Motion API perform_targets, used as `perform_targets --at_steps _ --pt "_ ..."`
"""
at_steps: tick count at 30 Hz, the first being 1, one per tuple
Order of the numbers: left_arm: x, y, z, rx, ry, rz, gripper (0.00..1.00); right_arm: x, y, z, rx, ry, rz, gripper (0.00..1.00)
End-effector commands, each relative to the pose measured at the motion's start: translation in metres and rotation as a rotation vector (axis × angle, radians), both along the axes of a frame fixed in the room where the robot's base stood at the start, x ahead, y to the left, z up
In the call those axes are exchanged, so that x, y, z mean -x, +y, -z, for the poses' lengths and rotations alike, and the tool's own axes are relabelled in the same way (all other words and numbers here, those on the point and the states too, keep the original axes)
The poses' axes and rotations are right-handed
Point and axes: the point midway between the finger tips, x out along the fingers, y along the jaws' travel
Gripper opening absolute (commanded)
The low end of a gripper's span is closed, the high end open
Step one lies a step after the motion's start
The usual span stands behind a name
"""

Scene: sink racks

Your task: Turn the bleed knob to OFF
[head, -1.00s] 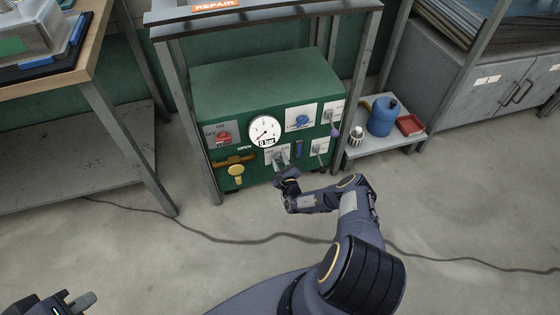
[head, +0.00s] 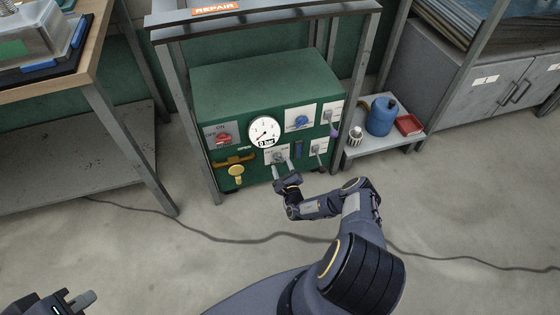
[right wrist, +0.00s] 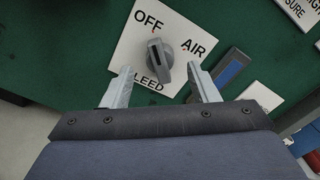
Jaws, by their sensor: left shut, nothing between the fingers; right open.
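The bleed knob (right wrist: 160,62) is a grey knob with a raised bar, on a white plate (right wrist: 128,50) marked OFF, AIR and a partly covered BLEED. In the right wrist view its bar and dark mark line up towards OFF. The plate also shows low on the green panel in the head view (head: 268,153). My right gripper (right wrist: 160,75) is open. Its fingers stand to either side of the knob in the picture, apart from it. It shows just in front of the panel in the head view (head: 282,168). My left gripper (head: 82,301) is shut and empty at the bottom left.
The green unit holds a gauge (head: 264,132) reading 0 bar, a red knob (head: 223,139), a blue knob (head: 302,121) and a yellow valve (head: 236,172). A metal frame surrounds the unit. Floor in front is clear except a cable.

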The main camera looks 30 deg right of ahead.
Motion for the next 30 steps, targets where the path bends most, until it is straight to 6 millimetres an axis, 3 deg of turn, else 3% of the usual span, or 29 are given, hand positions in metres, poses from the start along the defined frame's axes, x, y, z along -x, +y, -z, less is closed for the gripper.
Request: perform_targets --at_steps 3,10,30 --pt "0.000 0.000 -0.012 0.000 0.000 0.000 0.00 0.022 0.005 -0.002 -0.002 0.004 0.001 0.54" --pt "0.000 0.000 -0.017 0.000 0.000 0.000 0.00 0.046 0.011 0.000 -0.001 0.002 0.000 0.54" --pt "0.000 0.000 -0.017 0.000 0.000 0.000 0.00 0.048 0.011 0.001 0.001 0.002 0.000 0.54"
